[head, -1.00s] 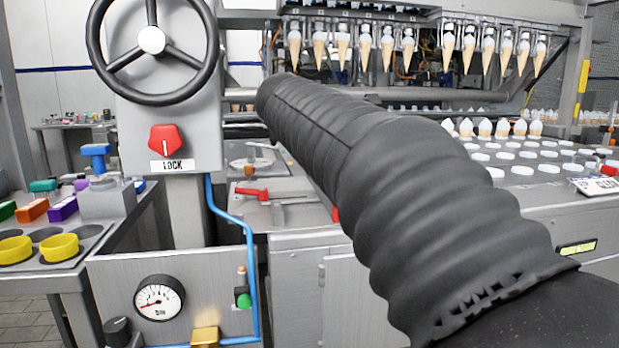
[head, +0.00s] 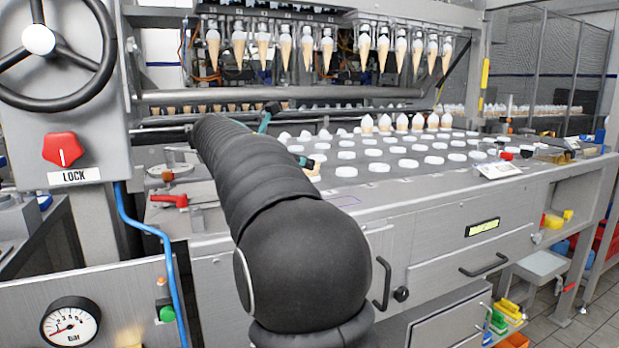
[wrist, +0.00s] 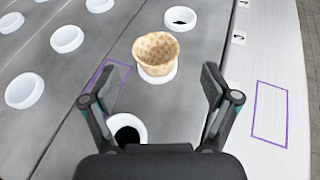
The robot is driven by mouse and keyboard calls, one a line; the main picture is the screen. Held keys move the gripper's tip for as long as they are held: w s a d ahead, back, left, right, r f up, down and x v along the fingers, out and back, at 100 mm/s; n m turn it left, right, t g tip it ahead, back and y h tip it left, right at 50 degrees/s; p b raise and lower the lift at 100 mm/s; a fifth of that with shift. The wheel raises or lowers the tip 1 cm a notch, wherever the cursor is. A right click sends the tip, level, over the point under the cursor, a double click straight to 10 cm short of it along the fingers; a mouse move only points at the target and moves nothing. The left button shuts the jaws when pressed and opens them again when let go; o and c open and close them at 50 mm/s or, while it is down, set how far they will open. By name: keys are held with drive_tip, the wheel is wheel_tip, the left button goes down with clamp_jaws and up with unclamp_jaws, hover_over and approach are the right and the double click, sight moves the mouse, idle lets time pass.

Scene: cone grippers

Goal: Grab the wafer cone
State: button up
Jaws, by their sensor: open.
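The wafer cone (wrist: 156,50) is tan and stands upright in a white ring holder on the grey plate, seen from above in the wrist view. Its mouth looks open and empty. My gripper (wrist: 162,80) is open, with one finger on each side of the picture, and the cone lies just beyond and between the fingertips. The fingers do not appear to touch it. In the head view my black-sleeved arm reaches over the machine's plate and hides most of the gripper and the cone.
White ring holders (wrist: 66,39) dot the plate around the cone. An empty ring (wrist: 127,130) sits between my fingers' bases. A pale strip with purple outlines (wrist: 270,113) runs along the right edge. In the head view, filled cones hang in a row (head: 285,48) above the plate.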

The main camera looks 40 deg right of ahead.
drive_tip(key=shift+w+x, duration=0.15)
drive_tip(key=shift+x, duration=1.45)
drive_tip(key=shift+w+x, duration=0.1)
drive_tip(key=shift+x, duration=1.45)
drive_tip(key=c, duration=0.8)
